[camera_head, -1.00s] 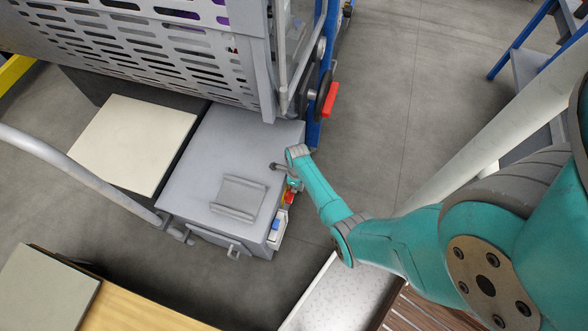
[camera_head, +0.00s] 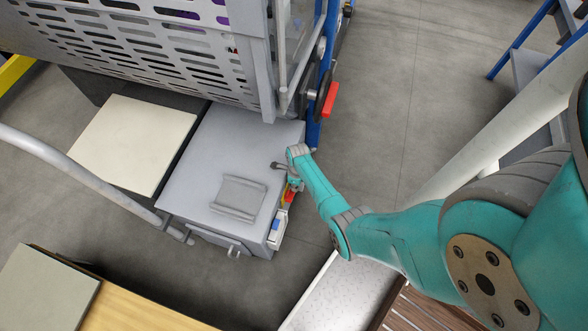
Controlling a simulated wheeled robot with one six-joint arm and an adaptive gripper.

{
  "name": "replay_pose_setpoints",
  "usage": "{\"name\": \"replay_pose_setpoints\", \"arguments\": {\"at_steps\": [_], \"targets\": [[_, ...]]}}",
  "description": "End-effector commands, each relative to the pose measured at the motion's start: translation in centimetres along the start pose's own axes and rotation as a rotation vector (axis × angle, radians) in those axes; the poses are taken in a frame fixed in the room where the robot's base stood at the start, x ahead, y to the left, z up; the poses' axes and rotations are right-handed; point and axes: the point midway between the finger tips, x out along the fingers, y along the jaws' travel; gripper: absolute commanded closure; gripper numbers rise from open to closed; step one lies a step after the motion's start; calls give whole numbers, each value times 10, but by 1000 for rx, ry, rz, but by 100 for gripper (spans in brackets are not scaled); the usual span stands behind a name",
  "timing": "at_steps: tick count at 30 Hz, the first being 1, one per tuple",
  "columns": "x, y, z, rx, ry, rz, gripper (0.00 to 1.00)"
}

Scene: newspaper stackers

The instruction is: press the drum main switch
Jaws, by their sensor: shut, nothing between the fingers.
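A grey cabinet (camera_head: 205,165) with a flat top stands at the centre left, below the slotted guard. Its right side carries a narrow control area with red and yellow parts (camera_head: 288,198) and a white and blue piece (camera_head: 276,230). This side is seen very steeply, and I cannot tell which part is the drum main switch. My arm's teal wrist reaches to the cabinet's right edge. My gripper (camera_head: 281,166) is small and dark there, shut and empty, at the edge of the cabinet top. Whether it touches anything cannot be seen.
A slotted grey guard (camera_head: 150,50) overhangs the cabinet. A black wheel with a red handle (camera_head: 330,99) is just above my wrist. A grey tube rail (camera_head: 80,170) runs at left. A wooden table (camera_head: 130,305) is at lower left. Floor is open at upper right.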

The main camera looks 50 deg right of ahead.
Motion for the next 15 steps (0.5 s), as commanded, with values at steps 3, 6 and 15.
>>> {"name": "replay_pose_setpoints", "arguments": {"at_steps": [3, 6, 15], "targets": [[0, 0, 0, 0, 0, 0, 100], [0, 0, 0, 0, 0, 0, 100], [-23, -1, 0, 0, -2, -2, 100]]}}
